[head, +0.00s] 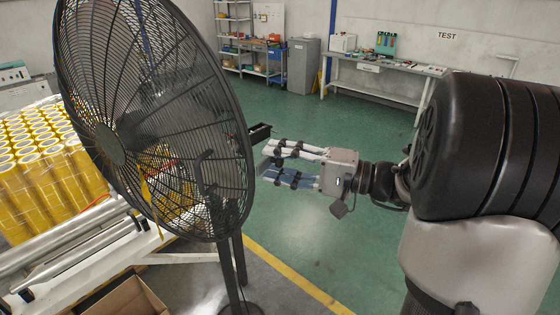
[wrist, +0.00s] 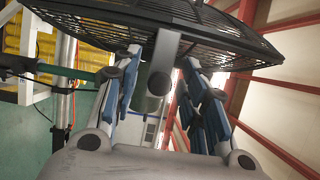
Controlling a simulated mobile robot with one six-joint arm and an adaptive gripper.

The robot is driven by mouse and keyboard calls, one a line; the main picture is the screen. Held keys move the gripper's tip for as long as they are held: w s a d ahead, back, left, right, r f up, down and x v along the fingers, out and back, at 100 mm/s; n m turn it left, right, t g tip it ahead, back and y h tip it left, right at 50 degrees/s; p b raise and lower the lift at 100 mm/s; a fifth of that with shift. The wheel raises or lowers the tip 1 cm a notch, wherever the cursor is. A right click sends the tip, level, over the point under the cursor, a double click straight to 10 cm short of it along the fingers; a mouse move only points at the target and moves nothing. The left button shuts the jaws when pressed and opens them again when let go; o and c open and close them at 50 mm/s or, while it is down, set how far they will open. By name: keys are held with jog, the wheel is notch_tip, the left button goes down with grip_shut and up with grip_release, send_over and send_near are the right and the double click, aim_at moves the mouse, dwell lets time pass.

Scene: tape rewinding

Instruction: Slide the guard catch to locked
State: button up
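A large black fan with a round wire guard (head: 150,110) stands at the left of the head view. A small dark catch-like block (head: 260,132) juts from the guard's right rim. My gripper (head: 265,162) is open, with its fingers pointing left toward the rim, just below this block. In the wrist view, the guard's rim (wrist: 235,45) crosses the top. A grey bar (wrist: 167,48) with a dark round knob (wrist: 158,83) shows between my two spread fingers and looks like the catch. I see no finger clearly touching it. I cannot tell its locked or unlocked position.
Yellow tape rolls (head: 40,170) fill a white-framed machine with metal rollers (head: 75,245) behind the fan. An open cardboard box (head: 130,297) is at the bottom left. A workbench (head: 390,80) and shelves (head: 235,35) stand far back. The green floor (head: 310,235) below my gripper is clear.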

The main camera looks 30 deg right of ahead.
grip_shut()
dwell(0.4)
